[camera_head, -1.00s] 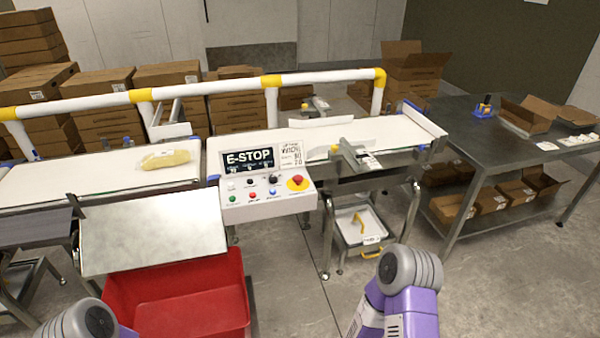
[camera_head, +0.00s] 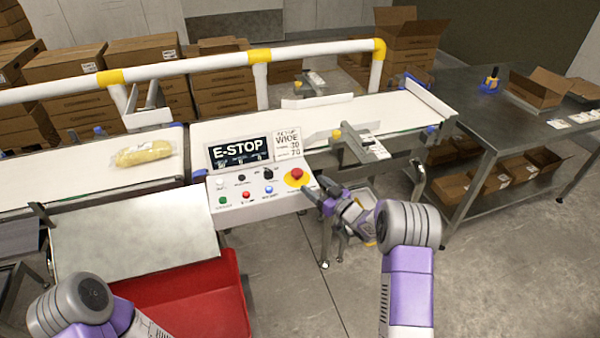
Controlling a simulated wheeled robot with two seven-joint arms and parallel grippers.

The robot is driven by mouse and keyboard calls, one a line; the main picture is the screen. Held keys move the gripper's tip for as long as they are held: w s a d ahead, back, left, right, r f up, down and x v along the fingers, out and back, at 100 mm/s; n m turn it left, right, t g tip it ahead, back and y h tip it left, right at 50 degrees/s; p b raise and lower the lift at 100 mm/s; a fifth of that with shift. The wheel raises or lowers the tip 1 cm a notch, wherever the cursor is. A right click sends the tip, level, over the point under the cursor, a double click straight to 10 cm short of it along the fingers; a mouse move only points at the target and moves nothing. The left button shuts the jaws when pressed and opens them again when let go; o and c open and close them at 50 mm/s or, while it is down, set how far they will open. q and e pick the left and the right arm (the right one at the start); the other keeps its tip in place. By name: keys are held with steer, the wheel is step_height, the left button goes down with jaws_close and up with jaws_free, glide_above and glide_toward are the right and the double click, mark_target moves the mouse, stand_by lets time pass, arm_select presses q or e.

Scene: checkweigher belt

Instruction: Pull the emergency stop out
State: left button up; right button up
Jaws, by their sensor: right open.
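The emergency stop (camera_head: 297,174) is a red mushroom button on a yellow round plate at the right end of the white control panel (camera_head: 232,205). The panel's display reads E-STOP. My right gripper (camera_head: 311,187) is open and empty, just right of and slightly below the button. It appears apart from the button, though the exact gap is hard to tell. My left arm shows at the bottom left; its gripper is out of view.
A white conveyor belt (camera_head: 225,131) runs behind the panel, with a yellow bagged product (camera_head: 144,153) on it. A red bin (camera_head: 190,300) and a sloped metal plate (camera_head: 135,232) lie left of the panel. A metal table (camera_head: 470,112) stands at right.

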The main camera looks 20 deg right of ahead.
mark_target(301, 175)
steer(key=x, duration=0.5)
steer(key=shift+a+f+b, duration=0.1)
steer(key=shift+f+b, duration=0.1)
steer(key=shift+b, duration=0.2)
steer(key=shift+x, duration=1)
